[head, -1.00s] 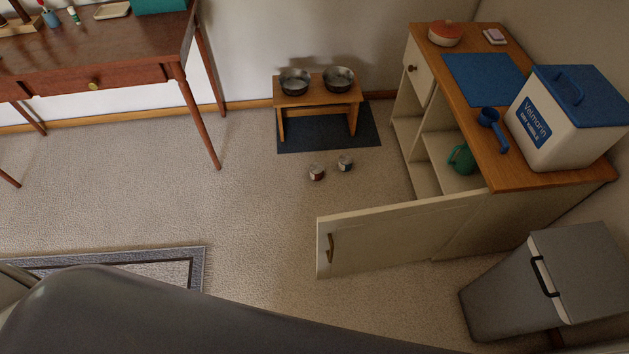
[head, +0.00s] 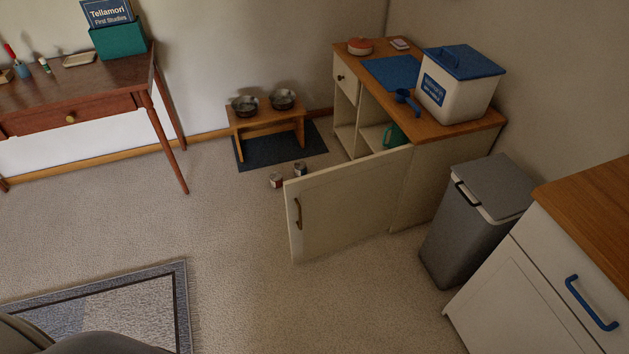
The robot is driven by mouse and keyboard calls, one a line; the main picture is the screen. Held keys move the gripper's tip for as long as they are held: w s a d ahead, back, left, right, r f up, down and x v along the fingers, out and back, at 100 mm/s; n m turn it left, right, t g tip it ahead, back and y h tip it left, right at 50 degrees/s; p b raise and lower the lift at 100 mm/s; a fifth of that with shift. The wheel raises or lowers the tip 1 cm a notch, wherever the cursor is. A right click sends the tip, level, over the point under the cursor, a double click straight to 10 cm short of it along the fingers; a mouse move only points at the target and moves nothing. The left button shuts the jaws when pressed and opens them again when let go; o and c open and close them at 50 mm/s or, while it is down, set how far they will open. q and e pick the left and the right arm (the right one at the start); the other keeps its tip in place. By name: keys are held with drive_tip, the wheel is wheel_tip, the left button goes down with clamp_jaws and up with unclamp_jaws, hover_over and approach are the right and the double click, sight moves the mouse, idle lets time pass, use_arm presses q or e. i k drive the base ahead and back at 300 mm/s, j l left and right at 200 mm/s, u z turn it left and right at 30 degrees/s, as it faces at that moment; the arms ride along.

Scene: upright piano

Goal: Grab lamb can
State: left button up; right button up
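Two small cans stand on the carpet in front of the feeding bench. The left can (head: 276,180) has a reddish-brown label and the right can (head: 300,169) looks darker. Their labels are too small to read, so I cannot tell which one is lamb. Both are on the floor beside the top edge of the open cabinet door (head: 345,205). Neither of my grippers is in view.
A low wooden bench (head: 267,121) with two metal bowls stands on a dark mat (head: 258,158). A grey bin (head: 470,225) and white cabinet (head: 540,290) are at right. A desk (head: 80,100) is at left. Carpet between rug (head: 181,300) and door is clear.

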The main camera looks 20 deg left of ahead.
sight(276, 177)
drive_tip(key=i+j+z, duration=0.45)
drive_tip(key=j, duration=0.15)
drive_tip(key=j+z, duration=0.25)
drive_tip(key=i+j, duration=0.15)
drive_tip(key=j, duration=0.35)
drive_tip(key=i+j, duration=0.2)
drive_tip(key=j, duration=0.25)
drive_tip(key=i+j, duration=0.15)
drive_tip(key=j, duration=0.35)
drive_tip(key=i+j, duration=0.15)
drive_tip(key=j, duration=0.3)
drive_tip(key=i+j, duration=0.2)
drive_tip(key=j, duration=0.3)
drive_tip(key=i+j, duration=0.15)
drive_tip(key=j, duration=0.35)
drive_tip(key=i+j, duration=0.15)
drive_tip(key=j, duration=0.3)
drive_tip(key=i+j, duration=0.2)
drive_tip(key=j, duration=0.3)
